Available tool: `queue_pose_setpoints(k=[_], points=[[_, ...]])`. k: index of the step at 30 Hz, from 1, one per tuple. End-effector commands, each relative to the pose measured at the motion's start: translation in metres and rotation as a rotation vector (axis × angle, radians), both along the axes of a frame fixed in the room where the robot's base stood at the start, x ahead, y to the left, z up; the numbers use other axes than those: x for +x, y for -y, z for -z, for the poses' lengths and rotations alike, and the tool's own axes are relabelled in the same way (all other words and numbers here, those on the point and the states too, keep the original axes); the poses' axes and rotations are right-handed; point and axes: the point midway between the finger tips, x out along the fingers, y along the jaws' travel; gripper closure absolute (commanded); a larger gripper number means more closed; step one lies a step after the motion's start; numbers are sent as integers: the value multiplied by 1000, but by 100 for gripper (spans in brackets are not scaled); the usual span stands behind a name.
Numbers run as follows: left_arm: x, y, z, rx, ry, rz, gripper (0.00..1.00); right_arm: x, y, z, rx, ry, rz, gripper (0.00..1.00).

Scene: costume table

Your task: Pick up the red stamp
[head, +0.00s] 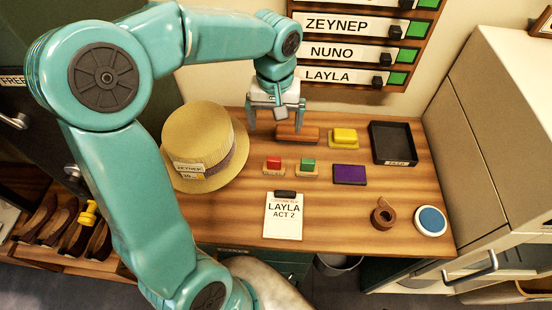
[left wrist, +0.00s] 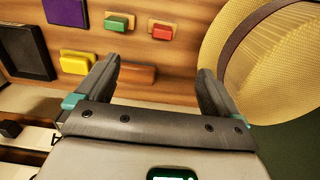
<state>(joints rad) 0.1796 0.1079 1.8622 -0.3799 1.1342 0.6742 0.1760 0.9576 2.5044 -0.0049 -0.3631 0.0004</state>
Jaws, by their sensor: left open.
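The red stamp (head: 274,163) sits on the wooden table beside a green stamp (head: 308,165), to the right of the straw hat. It also shows in the left wrist view (left wrist: 162,31), ahead of the fingers and nearly midway between them. My left gripper (head: 277,117) hangs over the back of the table, behind the red stamp and apart from it. Its two fingers (left wrist: 157,80) are spread with nothing between them. My right gripper does not show in either view.
The straw hat (head: 201,145) stands close on the left. A brown block (head: 298,134), yellow stamp (head: 344,138), purple pad (head: 349,174) and black tray (head: 393,143) lie to the right. A LAYLA clipboard (head: 283,217) lies in front.

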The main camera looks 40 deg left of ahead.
Motion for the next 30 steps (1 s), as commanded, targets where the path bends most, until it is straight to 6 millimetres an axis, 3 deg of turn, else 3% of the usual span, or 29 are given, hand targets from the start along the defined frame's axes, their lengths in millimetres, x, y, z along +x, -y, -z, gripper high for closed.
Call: queue_pose_setpoints(k=[4, 15, 23, 30], points=[[-4, 2, 15, 0, -6, -2, 4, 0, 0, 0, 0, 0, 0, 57], [-8, 5, 96, 1, -7, -2, 4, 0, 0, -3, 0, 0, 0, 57], [-7, 5, 118, 0, -6, -1, 4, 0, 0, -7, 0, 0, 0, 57], [-8, 5, 155, 0, -6, -2, 4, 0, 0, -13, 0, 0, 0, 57]])
